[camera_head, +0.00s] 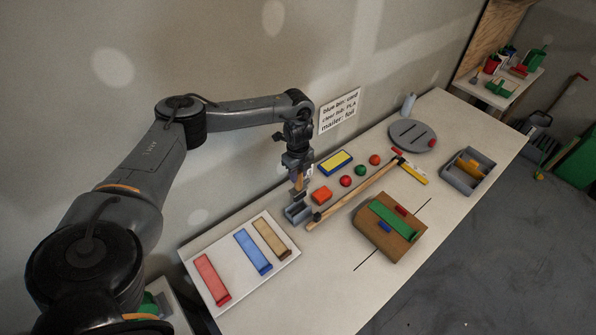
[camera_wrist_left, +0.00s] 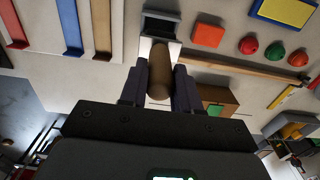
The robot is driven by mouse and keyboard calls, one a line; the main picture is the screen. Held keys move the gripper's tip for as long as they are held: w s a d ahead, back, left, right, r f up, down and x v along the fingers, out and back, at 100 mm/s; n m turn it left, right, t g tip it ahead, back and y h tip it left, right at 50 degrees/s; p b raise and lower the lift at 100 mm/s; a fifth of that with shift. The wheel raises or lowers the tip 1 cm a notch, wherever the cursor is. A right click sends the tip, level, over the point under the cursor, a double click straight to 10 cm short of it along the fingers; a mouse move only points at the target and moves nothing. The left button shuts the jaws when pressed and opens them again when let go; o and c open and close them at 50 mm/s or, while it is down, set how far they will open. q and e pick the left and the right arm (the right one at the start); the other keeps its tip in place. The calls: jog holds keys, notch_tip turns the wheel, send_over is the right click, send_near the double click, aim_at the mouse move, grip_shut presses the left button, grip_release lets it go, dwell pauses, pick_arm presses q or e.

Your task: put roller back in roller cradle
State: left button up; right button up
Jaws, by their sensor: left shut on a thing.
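My left gripper (camera_head: 298,184) is shut on the roller, a brown cylinder (camera_wrist_left: 159,72) that stands out between the two fingers in the left wrist view. In the head view the gripper points down over the grey roller cradle (camera_head: 297,214), and only a small strip of the roller shows. The cradle, a small open-topped grey holder, also shows in the left wrist view (camera_wrist_left: 160,27), just beyond the roller's far end. I cannot tell whether roller and cradle touch. My right gripper is not in view.
A white board (camera_head: 212,262) with red, blue and tan strips lies left of the cradle. An orange block (camera_head: 321,195) and a long wooden stick (camera_head: 350,194) lie close on its right. A brown box (camera_head: 388,227) and a grey divided tray (camera_head: 466,171) stand farther right.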

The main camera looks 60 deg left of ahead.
aim_at(298, 192)
pick_arm(q)
jog(key=shift+f+b, duration=1.2)
jog(key=shift+f, duration=1.7)
jog(key=shift+p, duration=0.4)
jog(key=shift+f, duration=0.65)
jog(key=shift+f+b, duration=0.8)
jog(key=shift+f, duration=0.25)
jog(key=shift+f+b, duration=0.6)
jog(key=shift+f, duration=0.35)
jog(key=shift+f+b, duration=0.4)
jog(key=shift+f, duration=0.2)
jog(key=o, duration=1.1)
